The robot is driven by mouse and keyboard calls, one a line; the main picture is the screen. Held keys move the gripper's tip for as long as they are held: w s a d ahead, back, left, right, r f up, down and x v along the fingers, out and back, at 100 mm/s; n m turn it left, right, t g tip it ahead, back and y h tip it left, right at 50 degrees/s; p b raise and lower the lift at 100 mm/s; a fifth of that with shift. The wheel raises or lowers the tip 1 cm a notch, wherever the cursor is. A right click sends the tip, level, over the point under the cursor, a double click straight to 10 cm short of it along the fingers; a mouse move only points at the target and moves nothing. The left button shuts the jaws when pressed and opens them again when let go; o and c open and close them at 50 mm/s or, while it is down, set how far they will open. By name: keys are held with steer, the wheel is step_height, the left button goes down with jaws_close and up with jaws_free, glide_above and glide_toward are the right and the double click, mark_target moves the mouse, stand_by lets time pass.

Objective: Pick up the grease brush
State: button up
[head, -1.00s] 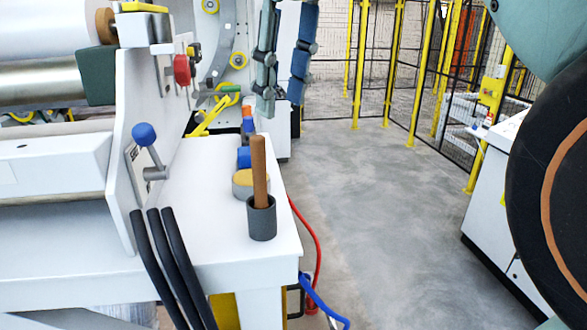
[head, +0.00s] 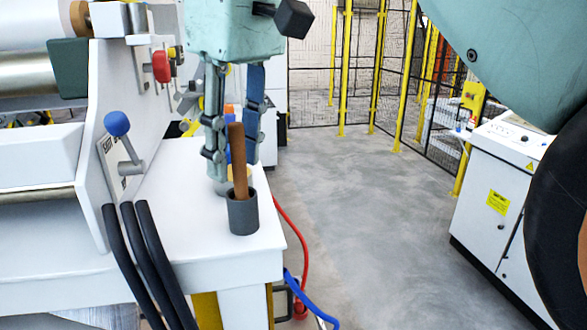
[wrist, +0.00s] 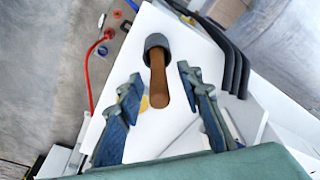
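The grease brush shows as a brown wooden handle (head: 238,155) standing a little tilted in a dark grey cup (head: 243,214) near the front right corner of the white bench; its lower end is hidden inside the cup. My gripper (head: 236,170) is open and empty, pointing down at the handle. In the head view its fingers appear behind and on either side of the handle. In the wrist view the handle (wrist: 158,78) lies between the two open fingers (wrist: 159,76), with no clear contact, and the cup (wrist: 157,43) is beyond the fingertips.
A blue-knobbed lever (head: 117,124) and thick black hoses (head: 150,265) are left of the cup. Red and blue cables (head: 304,250) hang off the bench's right edge.

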steer(key=shift+a+f, duration=0.15)
steer(key=shift+f, duration=1.1)
steer(key=shift+c, duration=0.4)
jaws_close()
steer(key=shift+r, duration=0.15)
